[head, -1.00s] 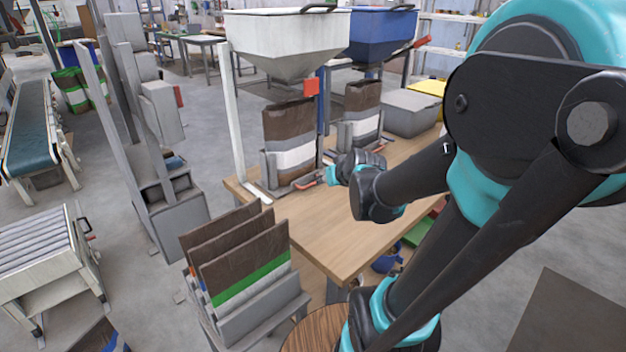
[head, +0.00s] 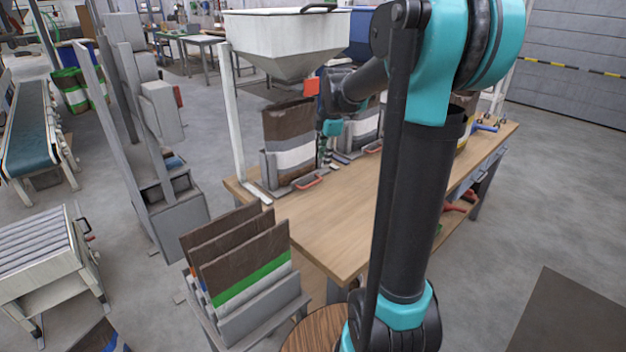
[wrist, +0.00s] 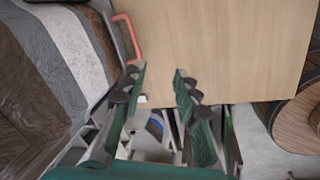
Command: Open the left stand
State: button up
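The left stand (head: 269,172) is a grey holder on the table under the white hopper, with a red handle (head: 309,182) at its front right. An upright brown and white bag (head: 289,128) stands in it. My gripper (head: 323,152) is to the right of this bag, above the table and apart from the red handle; its fingers are small and partly hidden in the head view. In the wrist view my gripper (wrist: 158,76) points down with its two green fingers spread and nothing between them. A red handle (wrist: 128,32) shows beyond the left finger, beside a brown and white bag (wrist: 62,40).
A second stand with a bag (head: 362,128) is just right of my gripper, partly behind my arm. The white hopper (head: 285,38) and a red square piece (head: 311,86) hang above. A rack of bags (head: 250,315) stands before the table. The table's front (head: 335,240) is bare.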

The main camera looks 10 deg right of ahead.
aim_at(313, 184)
jog(key=w+r+n, duration=0.3)
jog(key=w+n, duration=0.3)
jog(key=shift+m+g, duration=0.3)
jog(key=w+f, duration=0.1)
jog(key=f, duration=0.4)
jog(key=w+a+f, duration=0.1)
jog(key=f, duration=0.5)
jog(key=w+a+f, duration=0.1)
jog(key=f, duration=0.5)
jog(key=shift+a+f, duration=0.1)
jog(key=shift+f, duration=0.05)
grip_shut()
